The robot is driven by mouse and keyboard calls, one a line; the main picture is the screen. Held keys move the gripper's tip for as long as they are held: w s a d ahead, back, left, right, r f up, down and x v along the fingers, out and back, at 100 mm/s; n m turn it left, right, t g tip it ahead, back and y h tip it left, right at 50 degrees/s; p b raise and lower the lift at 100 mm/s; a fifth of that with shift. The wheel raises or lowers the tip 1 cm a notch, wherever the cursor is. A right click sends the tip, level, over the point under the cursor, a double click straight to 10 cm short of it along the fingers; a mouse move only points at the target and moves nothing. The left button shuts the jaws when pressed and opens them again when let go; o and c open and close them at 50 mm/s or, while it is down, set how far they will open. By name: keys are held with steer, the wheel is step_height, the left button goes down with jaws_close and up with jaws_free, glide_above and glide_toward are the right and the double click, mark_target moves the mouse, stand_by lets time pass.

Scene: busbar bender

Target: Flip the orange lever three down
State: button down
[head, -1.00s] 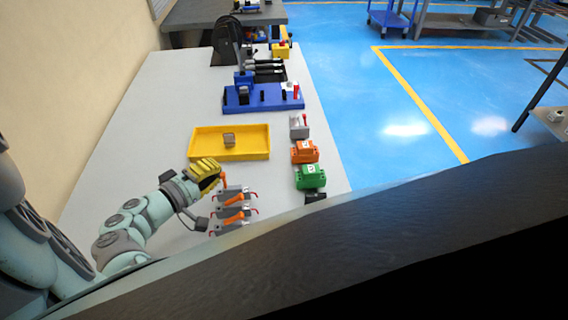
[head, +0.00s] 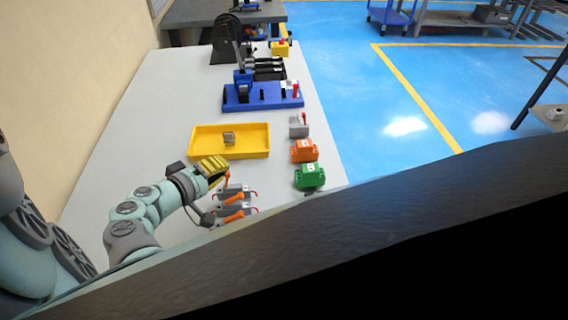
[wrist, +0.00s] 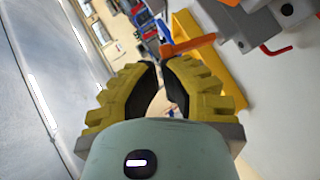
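Several grey toggle blocks with orange levers and red hooked wires stand at the near end of the table. The farthest orange lever (head: 227,179) points up, beside my gripper. The middle orange lever (head: 233,199) and the nearest orange lever (head: 234,216) lie slanted toward the right. My gripper (head: 220,175), with yellow ribbed fingers, is just left of the farthest lever. In the wrist view, an orange lever (wrist: 190,45) on a grey block reaches close to my fingertips (wrist: 162,64). The tips are close together with a pale gap behind them; contact is unclear.
A yellow tray (head: 200,153) with a grey block lies beyond my gripper. Green (head: 310,176) and orange (head: 304,150) boxes and a grey switch box (head: 299,127) line the right table edge. A blue fixture (head: 238,105) stands farther back. The table's left side is clear.

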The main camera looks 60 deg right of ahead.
steer(key=shift+s+d+r+m+y+p, duration=0.1)
steer(key=shift+s+d+m+y+p, duration=0.35)
steer(key=shift+s+m+y, duration=0.3)
steer(key=shift+s+d+f+m+t+y+p, duration=0.2)
steer(key=shift+s+d+m+t+y+p, duration=0.3)
steer(key=shift+t+y, duration=0.45)
steer(key=shift+w, duration=0.1)
steer(key=shift+r, duration=0.1)
steer(key=shift+r+p, duration=0.45)
steer(key=shift+r, duration=0.25)
